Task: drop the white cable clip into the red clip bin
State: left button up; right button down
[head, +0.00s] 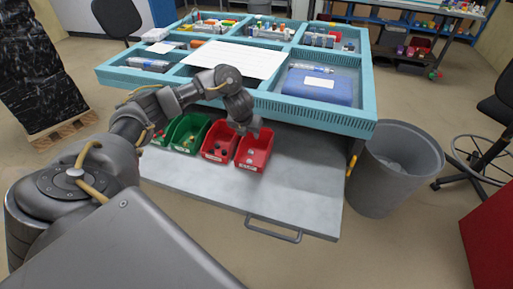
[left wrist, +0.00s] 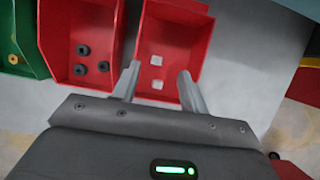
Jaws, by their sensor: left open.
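The red clip bin (head: 254,148) is the rightmost bin on the grey pull-out shelf. In the left wrist view this red bin (left wrist: 172,30) shows two small white clips, one higher up (left wrist: 156,60) and one lower (left wrist: 157,84). My left gripper (head: 247,130) is over this bin. In the left wrist view its two fingers (left wrist: 159,84) are spread apart, with the lower white clip appearing between them. The clip touches neither finger; its height above the bin floor is hard to tell. My right gripper is not in view.
A second red bin (left wrist: 88,45) with several dark round parts stands to the left, then a green bin (head: 187,133). A blue compartment tray (head: 300,112) is above and behind the bins. A grey waste bin (head: 395,170) stands right. The shelf front (head: 270,205) is clear.

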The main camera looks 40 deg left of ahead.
pick_arm(q)
jog(key=a+p+v, duration=0.1)
jog(key=p+v, duration=0.2)
jog(key=v, duration=0.4)
jog(key=shift+d, duration=0.55)
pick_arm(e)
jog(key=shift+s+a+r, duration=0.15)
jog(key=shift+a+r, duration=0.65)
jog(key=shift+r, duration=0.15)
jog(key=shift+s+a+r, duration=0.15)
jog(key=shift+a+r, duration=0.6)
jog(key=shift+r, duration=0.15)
pick_arm(q)
jog(key=shift+s+r, duration=0.1)
jog(key=shift+d, duration=0.1)
